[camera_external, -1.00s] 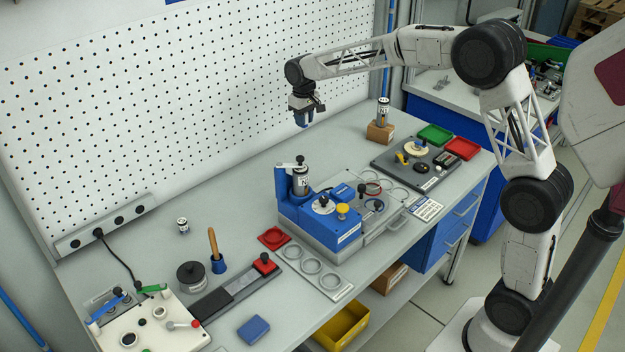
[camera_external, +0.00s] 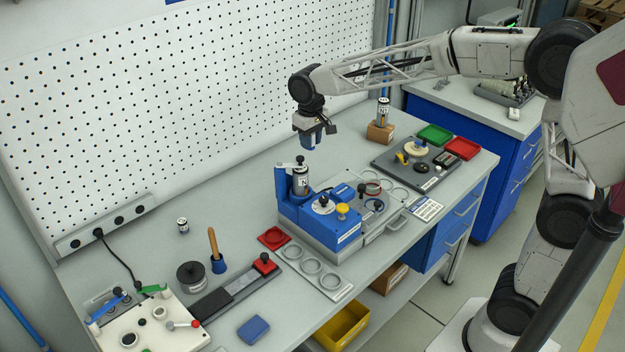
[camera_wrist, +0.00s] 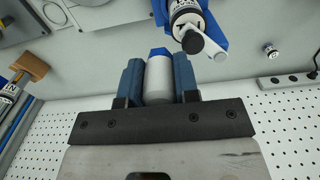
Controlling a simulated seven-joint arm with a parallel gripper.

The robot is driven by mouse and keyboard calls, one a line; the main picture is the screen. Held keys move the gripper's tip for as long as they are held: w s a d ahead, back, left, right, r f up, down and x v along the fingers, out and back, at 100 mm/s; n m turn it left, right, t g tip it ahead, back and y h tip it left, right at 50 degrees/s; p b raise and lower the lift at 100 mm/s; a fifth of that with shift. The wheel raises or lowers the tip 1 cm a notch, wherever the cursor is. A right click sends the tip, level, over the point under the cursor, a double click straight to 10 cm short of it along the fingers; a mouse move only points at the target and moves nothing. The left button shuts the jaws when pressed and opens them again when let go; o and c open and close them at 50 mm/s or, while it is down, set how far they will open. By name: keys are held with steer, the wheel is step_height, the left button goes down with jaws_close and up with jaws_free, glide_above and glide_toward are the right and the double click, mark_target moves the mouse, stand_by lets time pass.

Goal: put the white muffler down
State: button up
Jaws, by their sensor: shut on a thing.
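My gripper (camera_external: 311,141) is above the back of the bench, a little above and behind the blue fixture (camera_external: 320,222). In the wrist view its blue fingers (camera_wrist: 159,80) are shut on the white muffler (camera_wrist: 159,78), a white cylinder with a blue end. In the external view I cannot make the muffler out between the fingers. The muffler appears clear of the bench.
A labelled canister (camera_external: 301,180) with a black knob stands in the fixture, close below the gripper. Another canister (camera_external: 383,112) stands on a brown block at the back. Ring holders (camera_external: 312,266) lie in front. Bench left of the fixture is partly clear.

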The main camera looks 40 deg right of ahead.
steer(key=s+a+f, duration=0.1)
steer(key=s+a, duration=0.1)
steer(key=s, duration=1.1)
steer(key=s+a+f, duration=0.2)
steer(key=s+a, duration=0.1)
steer(key=s, duration=0.9)
steer(key=s+a+f, duration=0.1)
steer(key=s+a, duration=0.1)
steer(key=s, duration=1.1)
step_height(320, 180, down, 17)
steer(key=shift+w+r, duration=0.15)
glide_above(331, 282)
steer(key=shift+f, duration=0.75)
steer(key=shift+f, duration=0.1)
steer(key=shift+f, duration=1.65)
steer(key=shift+f, duration=0.6)
